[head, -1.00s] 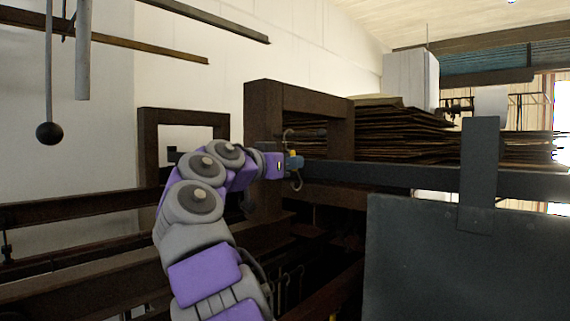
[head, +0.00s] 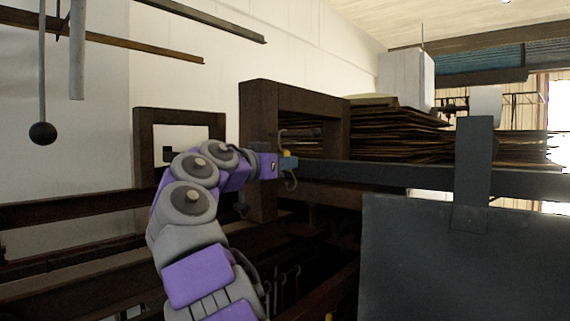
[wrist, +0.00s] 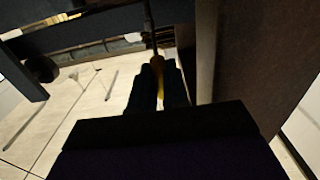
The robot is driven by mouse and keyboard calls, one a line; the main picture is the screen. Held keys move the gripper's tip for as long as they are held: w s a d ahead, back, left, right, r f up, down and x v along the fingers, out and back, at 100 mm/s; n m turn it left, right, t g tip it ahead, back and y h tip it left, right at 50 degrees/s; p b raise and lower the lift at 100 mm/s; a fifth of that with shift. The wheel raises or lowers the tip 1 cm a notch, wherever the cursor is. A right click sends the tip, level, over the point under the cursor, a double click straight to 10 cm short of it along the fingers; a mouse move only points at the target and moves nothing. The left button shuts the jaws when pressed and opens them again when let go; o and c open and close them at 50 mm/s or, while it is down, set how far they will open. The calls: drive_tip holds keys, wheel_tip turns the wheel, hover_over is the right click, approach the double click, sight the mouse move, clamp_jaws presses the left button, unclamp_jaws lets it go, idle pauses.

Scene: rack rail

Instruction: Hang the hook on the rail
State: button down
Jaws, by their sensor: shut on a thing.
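The rail (head: 400,176) is a dark horizontal bar running right from beside the gripper. I cannot tell whether the hook touches the rail. In the wrist view, the fingers (wrist: 159,88) close around a yellow part, and the hook's dark shaft (wrist: 149,25) rises from it. The hook's tip is not clear there.
A dark panel (head: 455,265) hangs at the right, its strap (head: 474,150) crossing the rail. A brown wooden frame (head: 262,150) stands close behind the gripper. Stacked brown sheets (head: 395,125) lie behind the rail. A black ball (head: 42,133) hangs at the far left.

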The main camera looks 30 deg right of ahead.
drive_tip(key=shift+w+a, duration=0.1)
idle(0.5)
drive_tip(key=shift+a+r+p, duration=0.3)
drive_tip(key=shift+r+p, duration=0.35)
drive_tip(key=shift+r, duration=0.1)
drive_tip(key=shift+s+a+r+p, duration=0.2)
drive_tip(key=shift+a+r+p, duration=0.25)
drive_tip(key=shift+r, duration=0.1)
